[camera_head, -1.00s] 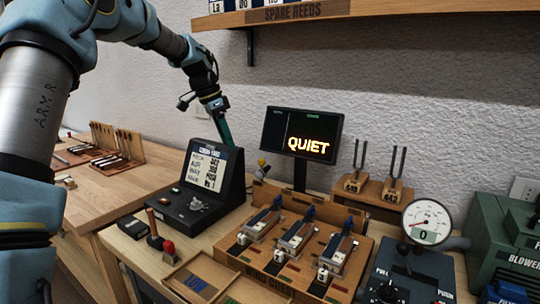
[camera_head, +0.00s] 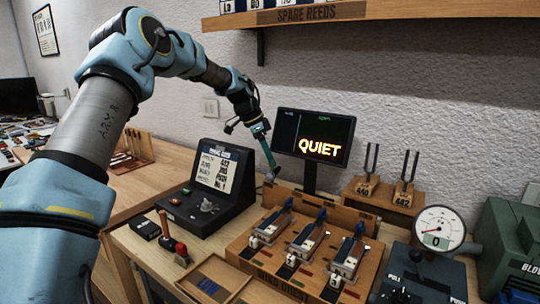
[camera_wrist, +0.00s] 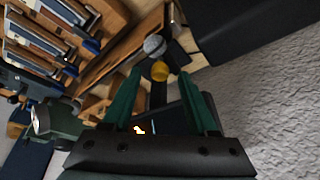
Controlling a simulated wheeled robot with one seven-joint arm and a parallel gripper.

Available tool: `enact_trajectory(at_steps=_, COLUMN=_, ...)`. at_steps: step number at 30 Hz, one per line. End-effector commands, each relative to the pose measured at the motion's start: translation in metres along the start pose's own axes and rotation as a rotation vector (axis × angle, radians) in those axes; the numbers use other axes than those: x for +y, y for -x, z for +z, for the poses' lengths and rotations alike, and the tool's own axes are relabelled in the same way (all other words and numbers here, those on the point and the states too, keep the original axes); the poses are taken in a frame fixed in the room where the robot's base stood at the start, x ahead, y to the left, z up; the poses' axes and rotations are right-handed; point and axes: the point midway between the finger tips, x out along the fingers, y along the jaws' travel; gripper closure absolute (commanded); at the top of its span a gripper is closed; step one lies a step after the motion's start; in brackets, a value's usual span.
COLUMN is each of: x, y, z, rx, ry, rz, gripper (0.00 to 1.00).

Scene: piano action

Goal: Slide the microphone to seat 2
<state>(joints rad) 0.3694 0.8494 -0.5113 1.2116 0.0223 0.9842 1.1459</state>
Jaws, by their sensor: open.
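The microphone (camera_wrist: 154,44) has a grey ball head and a yellow band, seen just beyond my fingertips in the wrist view. It stands behind the wooden wind chest (camera_head: 237,262), near its left end; in the head view its small grey head (camera_head: 270,176) shows under my fingers. My gripper (camera_head: 271,166) is open, its green fingers pointing down. In the wrist view the fingers (camera_wrist: 167,78) are on either side of a dark stem below the yellow band; I cannot tell whether they touch it. Three reed units sit on the chest, the middle one (camera_head: 303,243) between two others.
The display (camera_head: 315,137) reading QUIET stands right of my gripper. A dark console (camera_head: 208,190) is on the left. Tuning forks (camera_head: 370,160), a gauge (camera_head: 440,228) and a green blower box (camera_head: 505,250) are on the right. A shelf (camera_head: 350,20) hangs above.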

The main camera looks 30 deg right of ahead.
Motion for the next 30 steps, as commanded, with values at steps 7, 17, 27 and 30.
enact_trajectory(at_steps=7, x=0.0001, y=-0.0081, z=-0.0004, rx=0.0, ry=0.0, rz=-0.001, gripper=0.41)
enact_trajectory(at_steps=17, x=0.0001, y=-0.0079, z=-0.0003, rx=0.0, ry=0.0, rz=-0.001, gripper=0.6)
enact_trajectory(at_steps=27, x=0.0, y=-0.0076, z=-0.0003, rx=0.0, ry=0.0, rz=-0.001, gripper=0.99)
enact_trajectory(at_steps=30, x=0.0, y=-0.0076, z=-0.0003, rx=0.0, ry=0.0, rz=-0.001, gripper=1.0)
